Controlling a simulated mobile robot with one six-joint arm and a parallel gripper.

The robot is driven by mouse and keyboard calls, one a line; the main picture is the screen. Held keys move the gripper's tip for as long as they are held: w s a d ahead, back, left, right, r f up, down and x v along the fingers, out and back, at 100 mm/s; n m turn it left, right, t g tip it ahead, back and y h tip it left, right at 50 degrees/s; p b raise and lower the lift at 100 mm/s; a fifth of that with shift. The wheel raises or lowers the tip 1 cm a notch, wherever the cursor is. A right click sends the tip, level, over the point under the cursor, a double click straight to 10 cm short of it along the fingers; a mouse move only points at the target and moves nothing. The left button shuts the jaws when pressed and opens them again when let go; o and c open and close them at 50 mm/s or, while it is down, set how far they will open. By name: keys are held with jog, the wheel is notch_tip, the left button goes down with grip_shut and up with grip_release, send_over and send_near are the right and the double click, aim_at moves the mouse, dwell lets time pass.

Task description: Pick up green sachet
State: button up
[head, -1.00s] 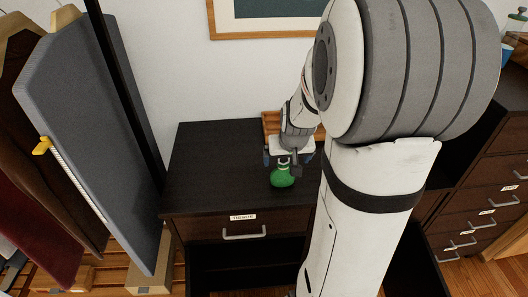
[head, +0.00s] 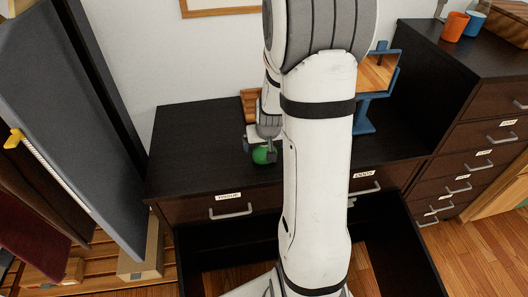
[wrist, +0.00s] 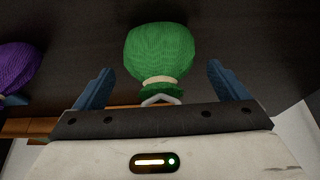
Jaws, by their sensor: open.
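The green sachet (head: 261,156) lies on the dark desk top near its front edge, partly hidden by my gripper in the head view. In the wrist view the sachet (wrist: 160,50) is a round knitted green pouch with a pale tie at its neck. My gripper (wrist: 161,72) is open, its two blue fingers on either side of the sachet's neck with gaps on both sides. The round body extends past the fingertips. In the head view my gripper (head: 261,148) is low over the desk at the sachet.
A purple pouch (wrist: 17,66) sits at the left of the wrist view, near a wooden tray (wrist: 28,128). A blue-framed mirror (head: 379,74) stands to the right on the desk (head: 195,145). The desk left of my gripper is clear. Orange (head: 454,26) and blue (head: 477,24) cups stand farther right.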

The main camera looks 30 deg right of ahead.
jog(key=shift+c, duration=0.2)
jog(key=c, duration=1)
jog(key=shift+r, duration=0.15)
notch_tip(320, 180, up, 10)
jog(key=shift+f, duration=0.1)
jog(key=shift+s+f, duration=0.1)
